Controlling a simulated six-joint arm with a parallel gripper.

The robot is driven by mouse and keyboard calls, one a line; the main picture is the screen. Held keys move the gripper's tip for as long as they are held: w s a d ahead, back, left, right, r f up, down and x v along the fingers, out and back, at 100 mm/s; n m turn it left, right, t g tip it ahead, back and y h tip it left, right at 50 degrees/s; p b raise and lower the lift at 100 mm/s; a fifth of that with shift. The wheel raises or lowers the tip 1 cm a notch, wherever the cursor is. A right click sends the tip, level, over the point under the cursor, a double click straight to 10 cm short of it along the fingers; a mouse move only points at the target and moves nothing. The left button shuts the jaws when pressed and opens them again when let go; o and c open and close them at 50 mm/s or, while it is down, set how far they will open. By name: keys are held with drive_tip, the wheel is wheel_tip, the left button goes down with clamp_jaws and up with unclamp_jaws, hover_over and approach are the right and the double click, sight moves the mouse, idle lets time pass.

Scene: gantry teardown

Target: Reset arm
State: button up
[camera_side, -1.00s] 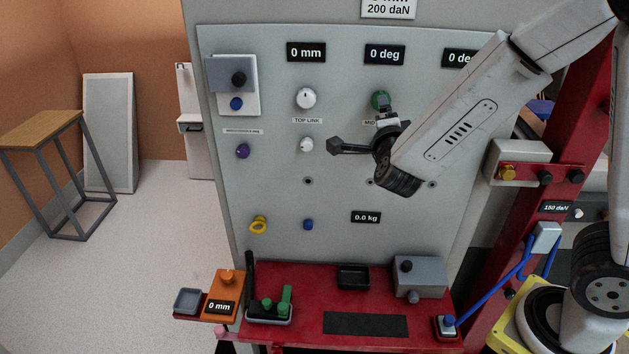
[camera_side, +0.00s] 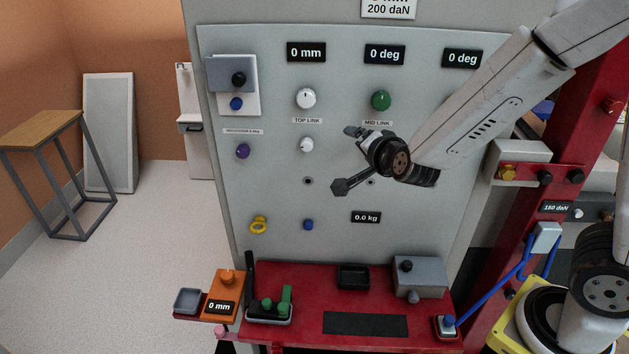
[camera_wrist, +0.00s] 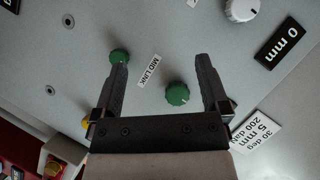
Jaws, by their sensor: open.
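My gripper (camera_wrist: 160,85) is open and empty in the wrist view, its two dark fingers spread apart and facing the grey panel (camera_side: 335,255). In the side view my gripper (camera_side: 357,132) is in front of the panel, below the green knob (camera_side: 381,100) and close to the MID LINK label (camera_side: 378,123). The wrist view shows a green knob (camera_wrist: 177,94) between the fingers, with clear space around it. Another green knob (camera_wrist: 119,56) shows by the left fingertip. I cannot tell whether that finger touches it.
Below the panel is a red shelf (camera_side: 300,330) with a black tray (camera_side: 353,277), a grey box (camera_side: 420,275) and a tray of green parts (camera_side: 270,308). A red post (camera_side: 590,120) stands on the right. The floor at left is open around a small table (camera_side: 45,130).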

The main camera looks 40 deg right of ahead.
drive_tip(key=s+f+n+g+y, duration=0.2)
drive_tip(key=s+f+n+g, duration=0.3)
drive_tip(key=s+n, duration=0.2)
drive_tip(key=s+a+f+n+g+y, duration=0.1)
drive_tip(key=s+f+n+g+y, duration=0.2)
drive_tip(key=s+n, duration=0.4)
drive_tip(key=f+n+g, duration=0.1)
drive_tip(key=g, duration=0.1)
drive_tip(key=shift+s+a+f+n+g, duration=0.25)
drive_tip(key=shift+s+f+n+g, duration=0.05)
drive_tip(key=shift+s+f, duration=0.1)
